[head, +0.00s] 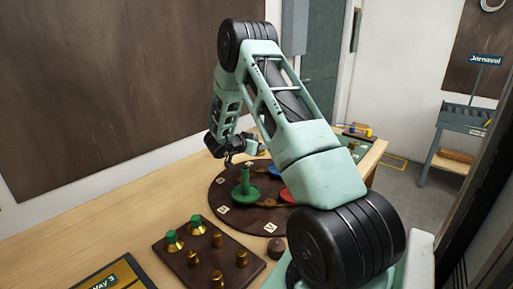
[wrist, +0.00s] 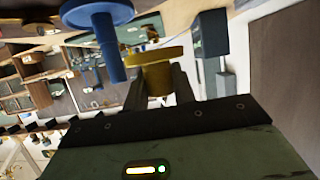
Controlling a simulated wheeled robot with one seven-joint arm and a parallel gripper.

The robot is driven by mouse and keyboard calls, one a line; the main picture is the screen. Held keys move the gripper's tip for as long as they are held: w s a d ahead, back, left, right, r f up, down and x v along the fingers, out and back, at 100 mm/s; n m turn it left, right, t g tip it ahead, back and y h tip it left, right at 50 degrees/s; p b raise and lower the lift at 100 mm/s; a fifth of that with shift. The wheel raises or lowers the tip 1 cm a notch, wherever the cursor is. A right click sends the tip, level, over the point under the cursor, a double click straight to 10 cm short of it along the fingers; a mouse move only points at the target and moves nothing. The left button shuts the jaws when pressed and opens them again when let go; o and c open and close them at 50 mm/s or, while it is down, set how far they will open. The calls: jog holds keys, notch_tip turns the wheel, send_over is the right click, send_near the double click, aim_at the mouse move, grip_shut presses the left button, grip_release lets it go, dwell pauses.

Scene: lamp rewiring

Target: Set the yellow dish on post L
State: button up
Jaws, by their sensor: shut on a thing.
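The yellow dish (wrist: 155,55) is in the wrist view, a flat disc with a thicker yellow part below it. My gripper (wrist: 159,84) is shut on that lower part, with one finger on each side. In the head view my arm's end hides the dish. The round dark board (head: 218,198) stands on the table below my arm's end, with lettered tags on its rim. A green dish with an upright green stem (head: 245,186) is on it. I cannot tell which post is L; the tags I see look like other letters, and my arm covers part of the board.
A blue dish with a stem (wrist: 98,14) is close to the left of the yellow dish in the wrist view. A red dish (head: 287,194) is partly behind my arm. A dark block with several brass posts (head: 192,258) is at the front.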

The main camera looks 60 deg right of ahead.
jog(key=shift+f+b, duration=2.7)
jog(key=shift+f, duration=0.45)
jog(key=shift+f, duration=0.5)
jog(key=o, duration=1.1)
jog(key=shift+c, duration=0.2)
jog(key=shift+a, duration=0.1)
jog(key=b+v, duration=0.2)
jog(key=v, duration=1.5)
jog(key=shift+r, duration=0.15)
jog(key=shift+w+a, duration=0.1)
jog(key=shift+w, duration=0.05)
